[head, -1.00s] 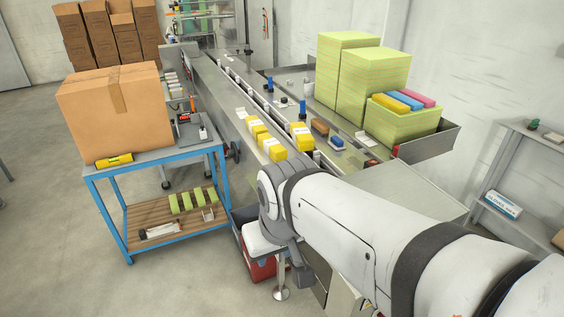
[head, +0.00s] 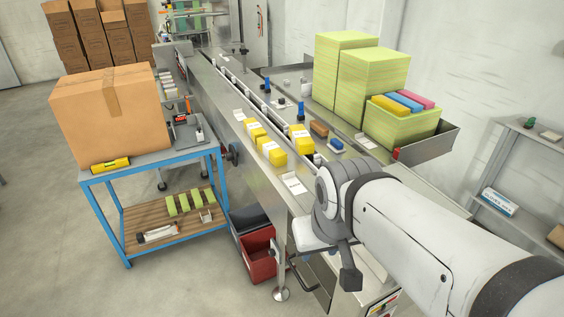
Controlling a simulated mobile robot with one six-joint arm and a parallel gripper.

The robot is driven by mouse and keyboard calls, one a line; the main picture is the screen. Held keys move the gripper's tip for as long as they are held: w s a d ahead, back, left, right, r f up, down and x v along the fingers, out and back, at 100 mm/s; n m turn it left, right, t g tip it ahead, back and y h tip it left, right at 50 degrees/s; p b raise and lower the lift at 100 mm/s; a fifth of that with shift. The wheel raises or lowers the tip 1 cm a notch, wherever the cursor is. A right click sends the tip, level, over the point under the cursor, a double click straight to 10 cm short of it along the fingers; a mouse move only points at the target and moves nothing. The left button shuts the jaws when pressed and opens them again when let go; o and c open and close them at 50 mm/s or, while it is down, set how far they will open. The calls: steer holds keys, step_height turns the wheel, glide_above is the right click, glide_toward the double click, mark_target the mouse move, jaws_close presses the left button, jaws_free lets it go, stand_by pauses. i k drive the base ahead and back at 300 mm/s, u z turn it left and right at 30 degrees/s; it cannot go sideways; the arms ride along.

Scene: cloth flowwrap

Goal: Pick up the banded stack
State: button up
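Yellow stacks with white bands lie on the steel conveyor (head: 215,88). Two sit close together on the near lane, one farther back (head: 255,131) and one nearer (head: 275,154). A third yellow banded stack (head: 302,138) stands to their right, across the rail. I cannot tell which of them the task means. My arm reaches in from the lower right, and its grey joint is right of and nearer than the stacks, apart from them in the picture. My gripper's fingers cannot be made out, so whether it holds anything is hidden.
A white card (head: 293,183) lies on the near conveyor end. A blue cart (head: 150,163) carries a cardboard box (head: 108,115) at left. A red bin (head: 257,255) is below.

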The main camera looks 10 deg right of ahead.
mark_target(301, 140)
steer(key=z, duration=0.05)
steer(key=k, duration=1.1)
steer(key=u, duration=0.85)
steer(key=i, duration=1.55)
steer(key=z, duration=0.25)
steer(key=i, duration=1.4)
steer(key=z, duration=1)
steer(key=k, duration=0.75)
steer(key=z, duration=0.25)
steer(key=i, duration=0.3)
steer(key=u, duration=0.1)
